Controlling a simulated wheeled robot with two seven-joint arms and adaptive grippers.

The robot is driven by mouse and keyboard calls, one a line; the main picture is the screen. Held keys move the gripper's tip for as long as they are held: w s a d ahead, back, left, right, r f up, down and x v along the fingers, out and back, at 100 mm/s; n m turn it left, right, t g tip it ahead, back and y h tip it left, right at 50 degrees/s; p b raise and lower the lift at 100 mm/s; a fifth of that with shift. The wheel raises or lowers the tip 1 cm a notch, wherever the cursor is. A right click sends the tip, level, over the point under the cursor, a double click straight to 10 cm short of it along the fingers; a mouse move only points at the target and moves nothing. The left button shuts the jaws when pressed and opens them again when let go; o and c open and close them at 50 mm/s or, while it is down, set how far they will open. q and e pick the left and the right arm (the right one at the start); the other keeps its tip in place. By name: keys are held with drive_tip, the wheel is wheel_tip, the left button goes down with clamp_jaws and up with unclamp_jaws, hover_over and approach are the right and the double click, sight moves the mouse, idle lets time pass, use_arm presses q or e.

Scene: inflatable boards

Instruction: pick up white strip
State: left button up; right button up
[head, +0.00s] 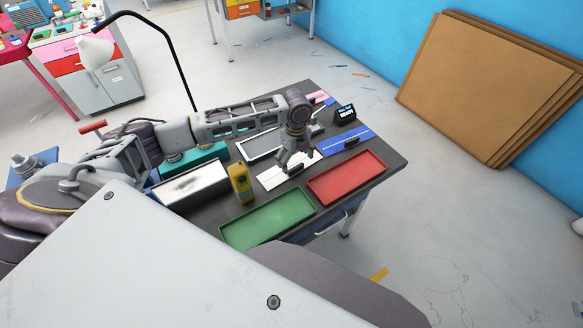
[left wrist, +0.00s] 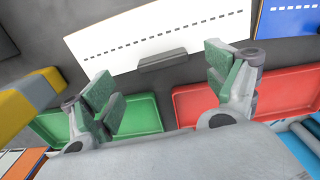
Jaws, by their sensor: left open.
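The white strip (head: 272,179) lies flat on the dark table, partly hidden under my left gripper (head: 295,163) in the head view. In the left wrist view the white strip (left wrist: 150,38) has a dashed dark line along it, and a small grey block (left wrist: 163,60) sits at its near edge. My left gripper (left wrist: 162,90) is open, its green-padded fingers spread to either side of the grey block, with nothing between them. It seems to be just above the strip; the exact gap cannot be told. My right gripper is not in view.
A green tray (head: 268,220) and a red tray (head: 347,178) lie along the table's near side. A yellow device (head: 240,184) stands left of the strip, near a white tray (head: 190,186) with dark smears. A blue strip (head: 346,141) and a small black sign (head: 345,113) are behind.

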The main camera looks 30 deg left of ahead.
sight(296, 167)
use_arm(q)
drive_tip(key=shift+f, duration=0.1)
drive_tip(key=shift+w+d+f+p, duration=0.1)
drive_tip(key=shift+f+p, duration=0.1)
drive_tip(key=shift+f, duration=1.05)
drive_tip(key=shift+w+f+p, duration=0.1)
drive_tip(key=shift+f+p, duration=0.05)
drive_tip(key=shift+f, duration=1.1)
drive_tip(key=c, duration=1.2)
